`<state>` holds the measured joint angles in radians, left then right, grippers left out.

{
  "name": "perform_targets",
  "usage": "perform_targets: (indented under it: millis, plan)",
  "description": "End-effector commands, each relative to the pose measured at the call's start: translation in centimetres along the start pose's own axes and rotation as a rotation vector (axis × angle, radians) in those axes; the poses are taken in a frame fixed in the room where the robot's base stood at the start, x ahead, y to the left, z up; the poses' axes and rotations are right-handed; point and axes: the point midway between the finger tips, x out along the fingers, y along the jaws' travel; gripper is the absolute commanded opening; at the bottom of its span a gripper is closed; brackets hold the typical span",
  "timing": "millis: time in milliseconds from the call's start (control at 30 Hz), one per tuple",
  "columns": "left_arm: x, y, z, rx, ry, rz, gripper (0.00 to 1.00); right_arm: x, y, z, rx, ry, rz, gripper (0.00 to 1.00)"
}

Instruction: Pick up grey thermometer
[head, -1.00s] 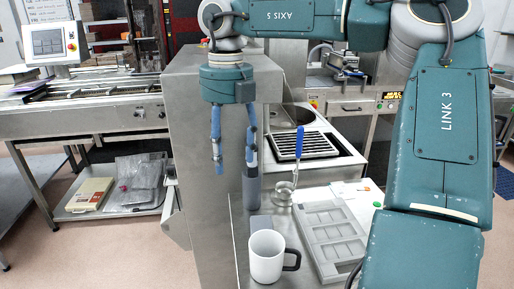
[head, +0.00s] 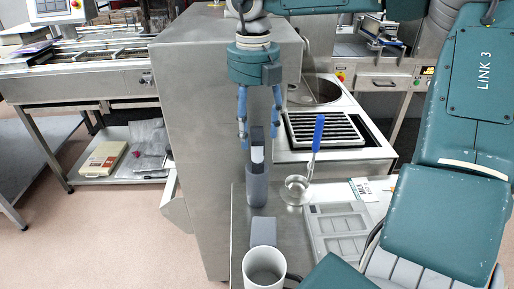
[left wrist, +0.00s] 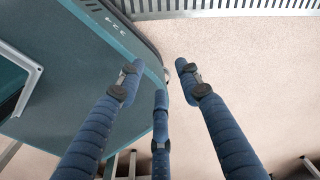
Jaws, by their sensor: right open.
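The grey thermometer (head: 257,154), with a dark top and a pale face, stands upright in a grey cylindrical holder (head: 257,188) on the steel worktop. Its lower part is hidden inside the holder. My right gripper (head: 257,135) points down over it with its blue fingers spread, one on each side of the thermometer's top in the head view. I cannot tell whether either finger touches it. My left gripper (left wrist: 158,82) shows in the left wrist view with its dark blue fingers apart, empty above the floor.
A white mug (head: 264,276) and a small grey block (head: 263,232) stand in front of the holder. A tall steel cabinet (head: 205,150) stands close on the left.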

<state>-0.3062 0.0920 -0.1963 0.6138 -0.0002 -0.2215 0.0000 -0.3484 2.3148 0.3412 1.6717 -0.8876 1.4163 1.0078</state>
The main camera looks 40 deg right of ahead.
Motion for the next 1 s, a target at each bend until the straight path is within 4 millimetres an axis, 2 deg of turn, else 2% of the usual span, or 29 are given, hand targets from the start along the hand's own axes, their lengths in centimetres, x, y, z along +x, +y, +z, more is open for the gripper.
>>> perform_targets:
  millis: [167, 400, 700, 767, 967, 1000]
  plan:
    - [-0.8, 0.0, 0.1, -0.001, -0.002, 0.000, 0.35, 1.5, 0.1, -0.2, -0.001, 0.004, -0.001, 0.57]
    - [-2.0, 1.5, -1.5, -0.005, 0.019, 0.018, 0.35, 4.9, 0.3, -0.3, 0.000, 0.003, 0.000, 0.57]
    - [-1.9, 1.5, -1.9, -0.001, 0.024, 0.017, 0.35, 5.6, 0.3, -0.3, 0.000, 0.000, 0.001, 0.57]
    - [-1.9, 1.4, -1.8, -0.001, 0.023, 0.016, 0.35, 5.6, 0.3, -0.2, 0.000, 0.000, 0.001, 0.47]
    - [-1.9, 0.9, -1.5, 0.001, 0.018, 0.011, 0.35, 5.5, 0.3, -0.2, 0.000, 0.000, 0.001, 0.07]
    - [-1.9, 0.9, -1.4, 0.001, 0.018, 0.011, 0.35, 5.5, 0.3, -0.2, 0.000, 0.000, 0.001, 0.07]
